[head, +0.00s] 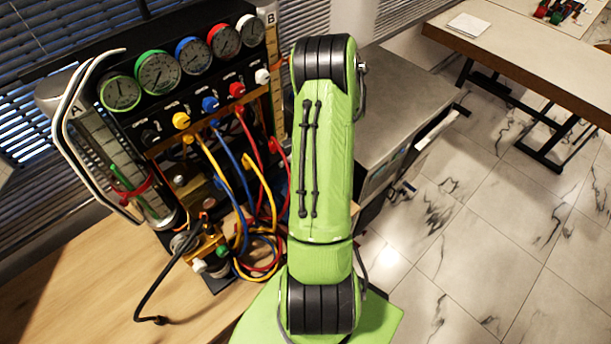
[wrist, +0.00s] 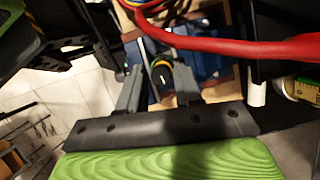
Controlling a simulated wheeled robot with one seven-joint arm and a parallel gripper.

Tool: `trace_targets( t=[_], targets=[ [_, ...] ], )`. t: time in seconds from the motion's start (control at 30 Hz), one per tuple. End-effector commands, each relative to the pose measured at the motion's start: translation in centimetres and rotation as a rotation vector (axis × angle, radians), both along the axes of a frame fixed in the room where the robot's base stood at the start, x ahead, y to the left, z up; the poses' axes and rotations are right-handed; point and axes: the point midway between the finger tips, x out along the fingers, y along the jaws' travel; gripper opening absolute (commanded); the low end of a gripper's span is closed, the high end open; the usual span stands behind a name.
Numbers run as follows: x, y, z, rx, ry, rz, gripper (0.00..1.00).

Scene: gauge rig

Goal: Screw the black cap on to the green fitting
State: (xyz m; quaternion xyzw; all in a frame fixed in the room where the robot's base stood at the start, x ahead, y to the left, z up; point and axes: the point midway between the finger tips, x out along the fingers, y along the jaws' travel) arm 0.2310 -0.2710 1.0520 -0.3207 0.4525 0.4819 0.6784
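In the wrist view, my gripper (wrist: 158,80) has its two grey fingers apart. A dark round piece with a yellow mark (wrist: 161,76) shows between them, with a gap to the fingers; I cannot tell whether it is the black cap. In the head view, my green arm hides my gripper. A small green fitting (head: 222,252) shows low on the rig, beside a white one (head: 199,265). The black cap cannot be made out for certain in the head view.
The gauge rig (head: 150,133) carries several dials and coloured knobs. Yellow, blue and red hoses (head: 268,185) hang in front; a red hose (wrist: 250,46) crosses close to the wrist view. A black hose (head: 150,290) lies on the wooden table (head: 60,310). A grey cabinet (head: 400,100) stands right.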

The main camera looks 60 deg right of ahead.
Motion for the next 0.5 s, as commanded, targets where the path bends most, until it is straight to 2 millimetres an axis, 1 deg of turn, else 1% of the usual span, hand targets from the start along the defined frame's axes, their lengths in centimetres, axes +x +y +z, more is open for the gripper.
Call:
trace_targets(
  t=[0.03,0.2,0.3,0.37,0.43,0.5],
  targets=[
    [-0.01,-0.01,-0.02,0.000,-0.001,-0.001,0.26],
    [-0.04,-0.02,-0.03,-0.001,0.001,-0.003,0.00],
    [-0.08,-0.01,-0.04,-0.001,0.001,-0.017,0.00],
    [-0.18,-0.03,0.02,0.000,0.001,-0.108,0.00],
    [-0.13,-0.02,-0.01,-0.001,0.001,-0.139,0.00],
    [-0.16,0.00,-0.02,0.000,0.001,-0.231,0.00]
  ],
)
